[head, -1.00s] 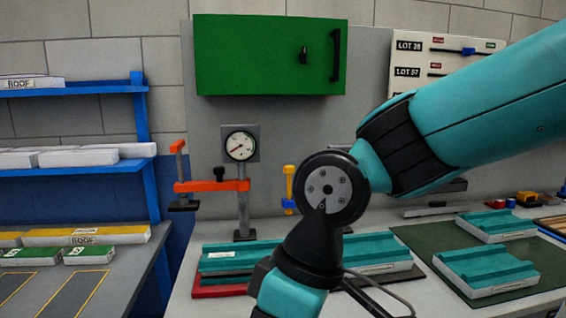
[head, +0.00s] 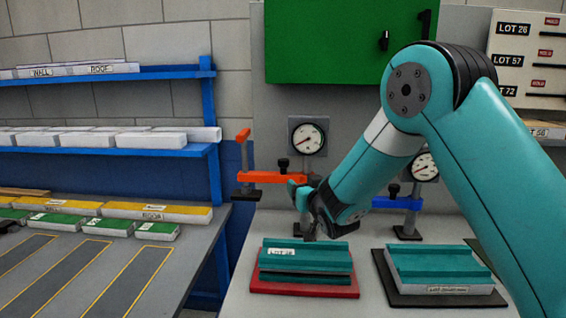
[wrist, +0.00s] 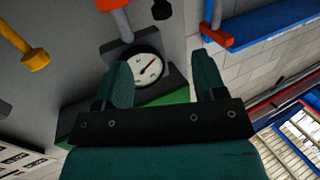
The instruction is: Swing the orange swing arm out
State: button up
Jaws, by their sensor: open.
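The orange swing arm (head: 272,177) sticks out to the left from its post beside a round gauge (head: 307,138), with an orange-topped spindle (head: 243,136) at its left end. My gripper (head: 303,195) is close to the right end of the swing arm and partly covers it; I cannot tell whether they touch. In the wrist view my gripper's teal fingers (wrist: 165,80) are spread wide with nothing between their tips. The orange spindle top (wrist: 216,37) shows beyond the right finger, and the gauge (wrist: 150,67) shows beside the left finger.
A teal panel stack lies on a red mat (head: 300,290) below the swing arm. Another panel sits on a dark mat (head: 450,298) at right. A blue swing arm (head: 397,202) and second gauge stand behind my arm. Blue shelving (head: 215,150) is at left; a green cabinet (head: 345,40) hangs above.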

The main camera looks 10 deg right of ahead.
aim_at(285, 166)
jog(key=shift+t, duration=0.3)
jog(key=w+p, duration=0.2)
jog(key=w, duration=0.4)
jog(key=w+a+p, duration=0.1)
jog(key=w+p, duration=0.1)
jog(key=w, duration=0.4)
jog(key=w+p, duration=0.2)
jog(key=w, duration=0.3)
jog(key=shift+w+a, duration=0.2)
jog(key=shift+w, duration=0.2)
grip_shut()
jog(key=shift+a+f, duration=0.1)
